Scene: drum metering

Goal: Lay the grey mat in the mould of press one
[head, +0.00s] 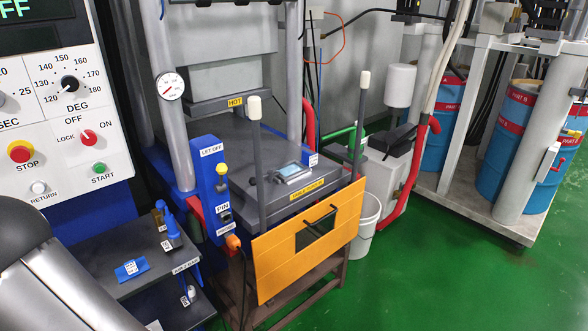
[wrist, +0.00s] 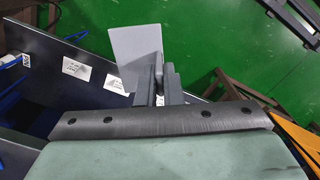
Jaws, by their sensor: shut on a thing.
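The grey mat (wrist: 134,57) is a thin, light grey sheet in the wrist view. My gripper (wrist: 162,76) is shut on its right edge, and the mat sticks out to the left of the fingers. Below it is a dark shelf with white labels; I cannot tell the height between them. In the head view, the mould (head: 291,173) appears as a small silvery square block on the dark lower platen (head: 250,150) of the press marked HOT. Its cavity is too small to make out. My gripper and the mat are not in the head view.
An orange guard (head: 270,262) with a handle and window hangs before the press. Two grey posts with white tops (head: 256,150) flank the opening. The upper platen (head: 228,105) is well above the mould. A dark shelf (head: 110,255) with small bottles stands at left.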

